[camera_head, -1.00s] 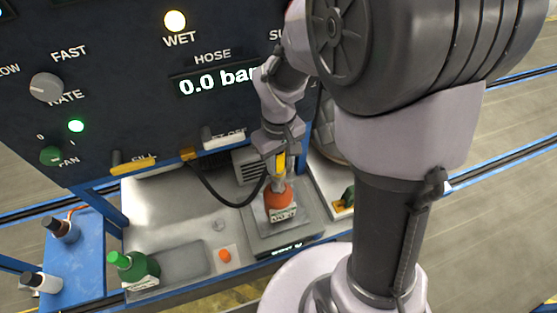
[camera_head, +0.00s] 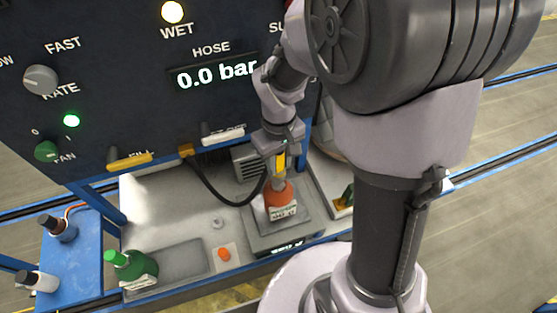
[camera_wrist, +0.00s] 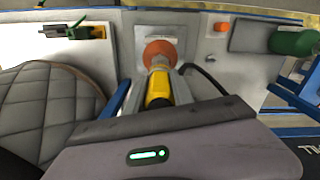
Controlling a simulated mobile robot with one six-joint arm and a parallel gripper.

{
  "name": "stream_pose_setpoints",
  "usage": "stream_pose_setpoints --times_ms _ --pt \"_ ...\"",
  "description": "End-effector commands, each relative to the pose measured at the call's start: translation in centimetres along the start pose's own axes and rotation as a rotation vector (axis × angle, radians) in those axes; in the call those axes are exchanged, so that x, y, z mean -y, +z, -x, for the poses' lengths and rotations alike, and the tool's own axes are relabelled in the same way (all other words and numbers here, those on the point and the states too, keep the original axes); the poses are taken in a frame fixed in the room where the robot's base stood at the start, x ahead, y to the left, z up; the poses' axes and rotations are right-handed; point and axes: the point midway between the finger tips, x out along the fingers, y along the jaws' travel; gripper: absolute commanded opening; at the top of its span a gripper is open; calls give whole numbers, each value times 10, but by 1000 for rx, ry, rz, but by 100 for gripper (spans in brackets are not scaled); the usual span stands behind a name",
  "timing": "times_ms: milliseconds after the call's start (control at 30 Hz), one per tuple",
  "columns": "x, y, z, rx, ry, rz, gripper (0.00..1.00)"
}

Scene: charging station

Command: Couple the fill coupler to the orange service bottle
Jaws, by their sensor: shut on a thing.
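The orange service bottle (camera_head: 281,201) stands upright on the grey scale platform on the bench. The yellow fill coupler (camera_head: 280,163) is directly above it, with a black hose running left to the panel. My gripper (camera_head: 279,158) is shut on the coupler. In the wrist view my gripper's fingers (camera_wrist: 163,90) flank the yellow coupler (camera_wrist: 158,88), whose far end meets the orange bottle (camera_wrist: 158,53). The coupler's lower end is over the bottle's neck; I cannot tell whether it is locked on.
Two capped bottles lie on a blue side shelf (camera_head: 80,262). A grey quilted object (camera_wrist: 50,110) is beside my gripper.

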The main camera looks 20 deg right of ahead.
Motion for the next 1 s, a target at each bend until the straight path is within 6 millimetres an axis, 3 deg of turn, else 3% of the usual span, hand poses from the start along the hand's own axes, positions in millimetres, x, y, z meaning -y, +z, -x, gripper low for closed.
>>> stream_pose_setpoints --times_ms 1000 --pt "0 0 -26 0 0 0 0"
